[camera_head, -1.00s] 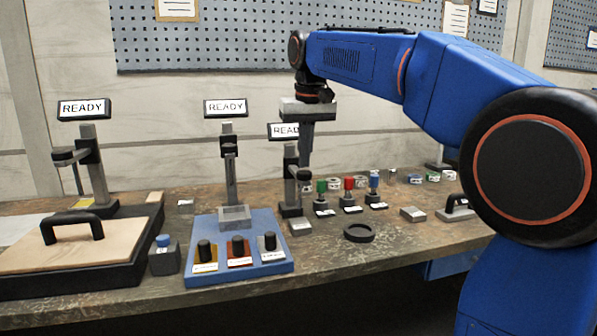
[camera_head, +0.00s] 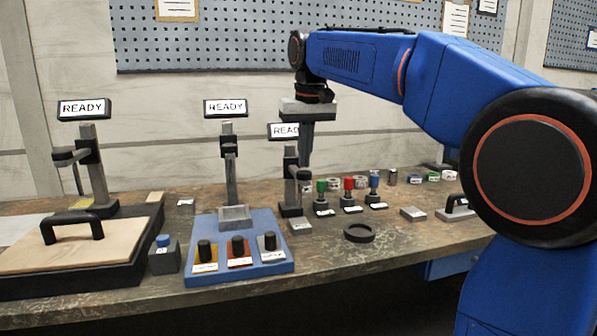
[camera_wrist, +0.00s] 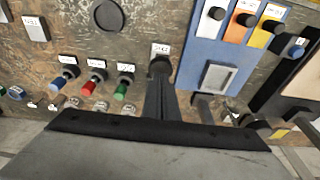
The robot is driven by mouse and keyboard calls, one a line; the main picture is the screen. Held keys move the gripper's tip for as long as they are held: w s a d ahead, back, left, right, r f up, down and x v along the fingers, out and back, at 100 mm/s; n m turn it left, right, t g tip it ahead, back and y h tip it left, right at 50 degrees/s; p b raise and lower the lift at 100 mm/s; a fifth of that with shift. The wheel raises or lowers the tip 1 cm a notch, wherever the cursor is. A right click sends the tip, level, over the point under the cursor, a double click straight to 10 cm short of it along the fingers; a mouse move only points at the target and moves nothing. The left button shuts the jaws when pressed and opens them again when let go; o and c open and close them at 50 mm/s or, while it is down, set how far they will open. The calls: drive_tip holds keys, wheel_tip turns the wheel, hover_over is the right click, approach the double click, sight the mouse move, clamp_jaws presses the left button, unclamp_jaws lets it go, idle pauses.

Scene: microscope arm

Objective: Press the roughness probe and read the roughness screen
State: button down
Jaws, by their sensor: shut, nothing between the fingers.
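Three stands with READY screens are on the bench; their labels are too small to tell which is the roughness one. The right stand (camera_head: 289,180) has a dark probe head (camera_head: 304,174), and its screen (camera_head: 284,131) reads "REA", the rest covered by my gripper. My gripper (camera_head: 307,158) is shut and empty, pointing down just above that head; contact cannot be told. In the wrist view the shut fingers (camera_wrist: 162,100) reach toward a dark round part. The middle screen (camera_head: 226,108) and left screen (camera_head: 83,109) both read READY.
A blue tray (camera_head: 200,278) with black-knobbed samples is in front of the middle stand. Green, red and blue knobbed pieces (camera_head: 349,190) stand to the right of my gripper. A wooden board with a black handle (camera_head: 72,226) is at left.

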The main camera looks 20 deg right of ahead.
sight(305, 172)
drive_tip(key=shift+f, duration=0.1)
drive_tip(key=shift+f, duration=2.95)
drive_tip(key=shift+r, duration=3.2)
drive_tip(key=shift+r, duration=0.1)
drive_tip(key=shift+r, duration=0.25)
drive_tip(key=s+r, duration=0.3)
drive_tip(key=r, duration=1.3)
drive_tip(key=shift+s+r, duration=0.15)
drive_tip(key=shift+s, duration=0.05)
